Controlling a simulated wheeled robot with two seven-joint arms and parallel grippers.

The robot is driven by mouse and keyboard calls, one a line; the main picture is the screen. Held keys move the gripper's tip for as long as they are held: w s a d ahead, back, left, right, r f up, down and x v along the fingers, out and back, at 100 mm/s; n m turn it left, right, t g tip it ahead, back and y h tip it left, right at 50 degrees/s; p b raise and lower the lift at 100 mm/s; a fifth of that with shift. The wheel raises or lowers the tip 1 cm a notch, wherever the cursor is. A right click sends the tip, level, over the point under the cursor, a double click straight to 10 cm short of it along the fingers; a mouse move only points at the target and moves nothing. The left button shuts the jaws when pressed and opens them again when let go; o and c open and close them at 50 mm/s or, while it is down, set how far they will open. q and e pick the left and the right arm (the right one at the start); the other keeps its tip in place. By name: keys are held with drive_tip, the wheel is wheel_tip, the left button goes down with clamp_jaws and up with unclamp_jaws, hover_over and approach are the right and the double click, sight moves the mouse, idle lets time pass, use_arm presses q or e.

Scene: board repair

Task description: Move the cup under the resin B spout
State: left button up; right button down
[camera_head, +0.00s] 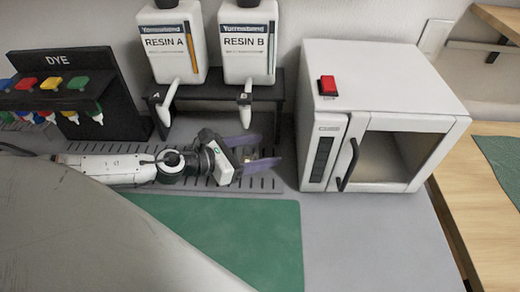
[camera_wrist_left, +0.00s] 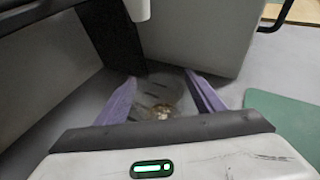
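The resin B bottle (camera_head: 248,45) stands on the black rack, with its spout (camera_head: 245,96) pointing down. My left gripper (camera_head: 252,154) is low over the slotted grate, in front of the rack and below the resin B spout. In the left wrist view its purple fingers (camera_wrist_left: 162,95) stand apart, one on each side of a clear cup (camera_wrist_left: 160,92) with a little pale yellowish content at its bottom. The fingers appear to touch the cup. The cup is hard to make out in the head view. A white spout tip (camera_wrist_left: 138,8) shows above it. My right gripper is out of view.
The resin A bottle (camera_head: 172,45) stands left of resin B. A dye rack (camera_head: 70,95) is at the left. A white oven-like box (camera_head: 385,110) with a red button stands close on the right. A green mat (camera_head: 240,230) lies in front of the slotted grate (camera_head: 278,183).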

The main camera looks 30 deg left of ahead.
sight(238, 153)
use_arm(q)
drive_tip(key=shift+r, duration=0.3)
drive_tip(key=shift+s+a+f, duration=0.15)
drive_tip(key=shift+s, duration=0.05)
drive_tip(key=b+v, duration=0.1)
drive_tip(key=v, duration=0.2)
drive_tip(key=shift+s, duration=0.15)
drive_tip(key=shift+b+v, duration=0.45)
drive_tip(key=shift+v, duration=0.75)
drive_tip(key=shift+s+r, duration=0.2)
drive_tip(key=shift+s, duration=0.05)
drive_tip(key=v, duration=0.2)
drive_tip(key=shift+s+a+r, duration=0.1)
drive_tip(key=shift+s+a, duration=0.1)
drive_tip(key=shift+v, duration=0.75)
drive_tip(key=shift+s+a+r, duration=0.25)
drive_tip(key=shift+s+r, duration=0.05)
drive_tip(key=shift+s, duration=0.25)
